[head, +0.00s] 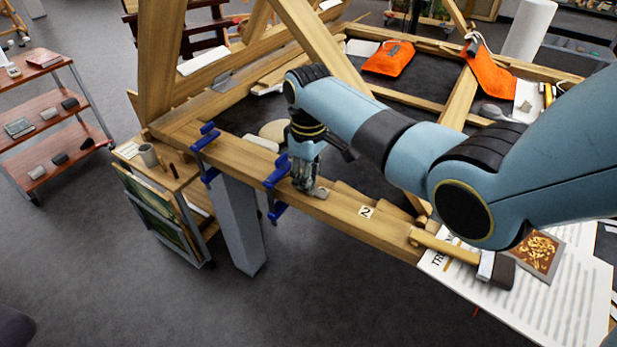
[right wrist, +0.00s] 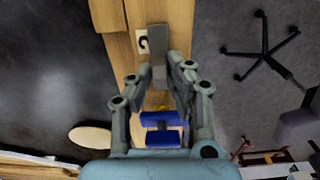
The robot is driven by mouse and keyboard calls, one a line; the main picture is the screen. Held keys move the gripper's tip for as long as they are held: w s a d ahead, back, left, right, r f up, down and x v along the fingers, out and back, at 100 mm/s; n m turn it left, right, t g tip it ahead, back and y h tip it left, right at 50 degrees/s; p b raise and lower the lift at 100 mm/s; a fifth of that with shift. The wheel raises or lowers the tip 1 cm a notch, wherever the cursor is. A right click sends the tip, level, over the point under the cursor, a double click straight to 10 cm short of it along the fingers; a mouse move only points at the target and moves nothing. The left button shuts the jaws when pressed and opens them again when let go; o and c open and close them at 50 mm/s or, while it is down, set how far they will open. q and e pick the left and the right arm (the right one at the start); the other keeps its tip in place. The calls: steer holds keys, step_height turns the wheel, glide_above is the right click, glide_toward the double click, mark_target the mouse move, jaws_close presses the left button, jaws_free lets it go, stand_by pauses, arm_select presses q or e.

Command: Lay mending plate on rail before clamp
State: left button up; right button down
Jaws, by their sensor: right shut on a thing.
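The mending plate is a flat grey metal strip (right wrist: 158,42), held between the fingertips of my right gripper (right wrist: 158,74) in the right wrist view. In the head view the gripper (head: 307,186) points down over the wooden rail (head: 345,222), and the plate's end (head: 321,193) shows beside it. I cannot tell whether the plate touches the rail. A blue clamp (head: 277,172) sits on the rail just left of the gripper; it also shows in the right wrist view (right wrist: 160,121), between the finger bases. A second blue clamp (head: 206,138) is farther left. My left gripper is out of view.
A label with "2" (head: 366,212) is on the rail right of the gripper. A mallet (head: 450,246) lies at the rail's right end, near a printed sheet (head: 540,290). Orange cloths (head: 388,58) lie at the back.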

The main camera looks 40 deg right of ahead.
steer(key=c, duration=1.3)
jaws_free()
steer(key=shift+f, duration=0.1)
steer(key=shift+o, duration=0.2)
step_height(320, 180, up, 12)
